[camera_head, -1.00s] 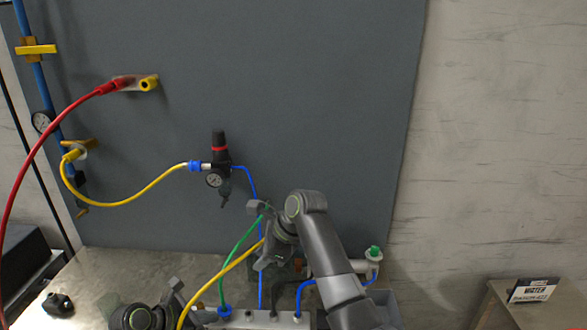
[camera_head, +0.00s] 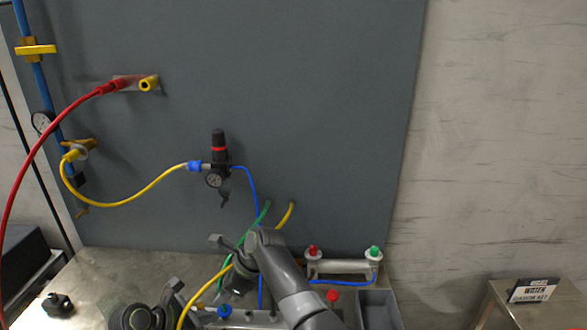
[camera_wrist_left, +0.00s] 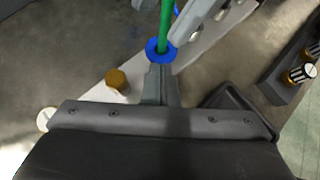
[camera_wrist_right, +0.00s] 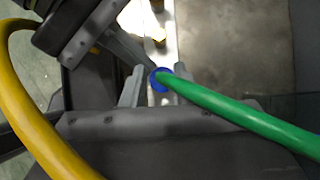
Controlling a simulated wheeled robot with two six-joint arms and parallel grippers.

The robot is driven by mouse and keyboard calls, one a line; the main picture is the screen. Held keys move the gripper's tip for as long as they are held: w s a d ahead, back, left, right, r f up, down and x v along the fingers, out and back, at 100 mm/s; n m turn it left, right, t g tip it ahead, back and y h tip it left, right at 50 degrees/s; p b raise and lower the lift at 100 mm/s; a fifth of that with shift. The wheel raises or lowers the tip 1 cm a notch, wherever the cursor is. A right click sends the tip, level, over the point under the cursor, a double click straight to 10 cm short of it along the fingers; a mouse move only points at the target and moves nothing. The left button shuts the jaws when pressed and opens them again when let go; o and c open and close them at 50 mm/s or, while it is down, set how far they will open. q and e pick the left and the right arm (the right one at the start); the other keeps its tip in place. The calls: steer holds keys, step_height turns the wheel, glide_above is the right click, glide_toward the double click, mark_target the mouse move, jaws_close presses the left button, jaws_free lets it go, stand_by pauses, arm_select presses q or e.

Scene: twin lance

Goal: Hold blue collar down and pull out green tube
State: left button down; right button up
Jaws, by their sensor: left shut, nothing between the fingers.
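The green tube (camera_head: 232,258) rises from the blue collar (camera_head: 224,311) on a pale metal bar at the bottom of the head view. In the left wrist view, my left gripper (camera_wrist_left: 160,70) is shut and empty, its fingertips at the near edge of the blue collar (camera_wrist_left: 160,50), apparently touching it. The green tube (camera_wrist_left: 167,18) stands in the collar. My right gripper (camera_wrist_right: 159,78) is open in the right wrist view. Its fingers lie on either side of the green tube (camera_wrist_right: 240,118), just above the collar (camera_wrist_right: 158,80); no grip on the tube shows.
A yellow tube (camera_wrist_right: 40,135) arcs close beside my right gripper. A brass fitting (camera_wrist_left: 117,80) stands on the bar near the collar. A fixture with red and green caps (camera_head: 342,266) and a grey bin (camera_head: 378,308) are to the right. A dark knob (camera_head: 58,304) lies at left.

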steer(key=shift+a+f, duration=0.35)
steer(key=shift+f, duration=0.15)
jaws_close()
steer(key=shift+r, duration=0.7)
stand_by(0.6)
steer(key=shift+r, duration=2.35)
arm_select(q)
steer(key=shift+r, duration=0.15)
steer(key=r+v, duration=0.1)
steer(key=v, duration=0.5)
steer(key=shift+w+d, duration=0.3)
steer(key=shift+d, duration=0.05)
steer(key=shift+s+a, duration=0.1)
arm_select(e)
steer(key=shift+f, duration=0.1)
